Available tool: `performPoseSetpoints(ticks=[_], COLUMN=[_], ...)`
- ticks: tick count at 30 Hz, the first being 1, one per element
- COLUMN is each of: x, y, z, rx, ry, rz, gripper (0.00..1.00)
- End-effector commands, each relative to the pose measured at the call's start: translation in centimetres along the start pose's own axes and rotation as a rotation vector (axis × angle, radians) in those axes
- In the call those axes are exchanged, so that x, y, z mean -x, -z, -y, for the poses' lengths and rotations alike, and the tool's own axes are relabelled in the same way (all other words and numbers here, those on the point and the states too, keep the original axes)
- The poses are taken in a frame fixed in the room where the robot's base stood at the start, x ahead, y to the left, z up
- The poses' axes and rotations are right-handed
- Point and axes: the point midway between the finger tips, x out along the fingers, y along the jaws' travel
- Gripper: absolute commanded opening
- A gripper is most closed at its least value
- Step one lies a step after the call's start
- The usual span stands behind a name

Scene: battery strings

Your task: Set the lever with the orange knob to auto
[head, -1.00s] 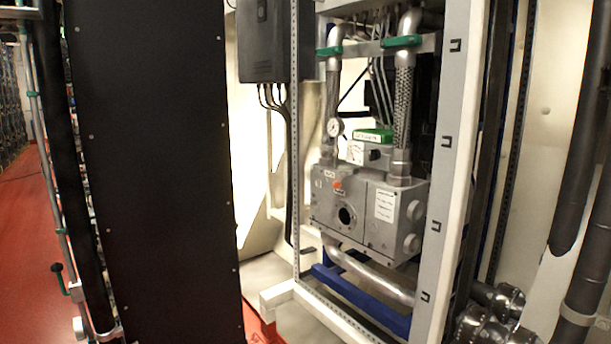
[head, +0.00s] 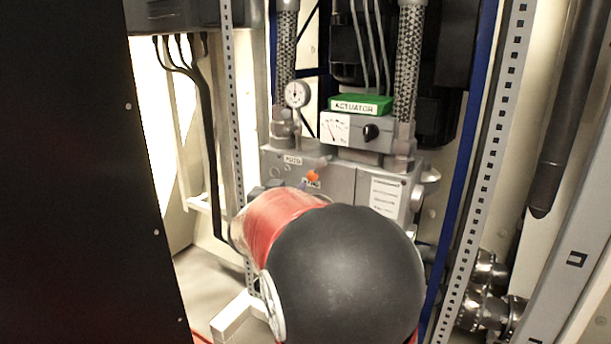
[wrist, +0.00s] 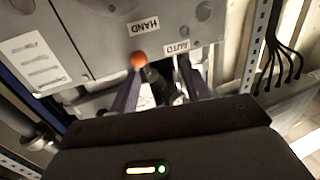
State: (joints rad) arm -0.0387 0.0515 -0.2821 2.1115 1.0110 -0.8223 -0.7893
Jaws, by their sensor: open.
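In the wrist view the orange knob (wrist: 138,60) is just below the HAND label (wrist: 143,25). The AUTO label (wrist: 177,46) is to its right. My gripper (wrist: 160,68) is open, with two purple fingers toward the box. The left fingertip is right by the knob; I cannot tell whether they touch. The right fingertip is near the AUTO label. The lever's shaft is hard to make out. In the head view my arm hides most of my gripper.
A gauge (head: 297,94) and a green ACTUATOR sign (head: 361,105) sit above the box. A perforated post (head: 232,120) stands left of it, another post (head: 480,170) right. A black panel (head: 80,180) fills the far left. Black cables (wrist: 282,62) hang at the wrist view's right.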

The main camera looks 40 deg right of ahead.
Motion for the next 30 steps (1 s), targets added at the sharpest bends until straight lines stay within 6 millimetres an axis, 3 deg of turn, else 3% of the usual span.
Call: performPoseSetpoints(ticks=[6, 19, 30], x=[-1.8, -7.8, -8.9], y=[-0.2, 0.1, 0.2], z=[-2.5, -3.4, -3.6], rx=[0.043, 0.043, 0.042], ry=[-0.158, -0.159, -0.156], rz=[-0.040, -0.040, -0.040], gripper=[0.47, 0.47, 0.47])
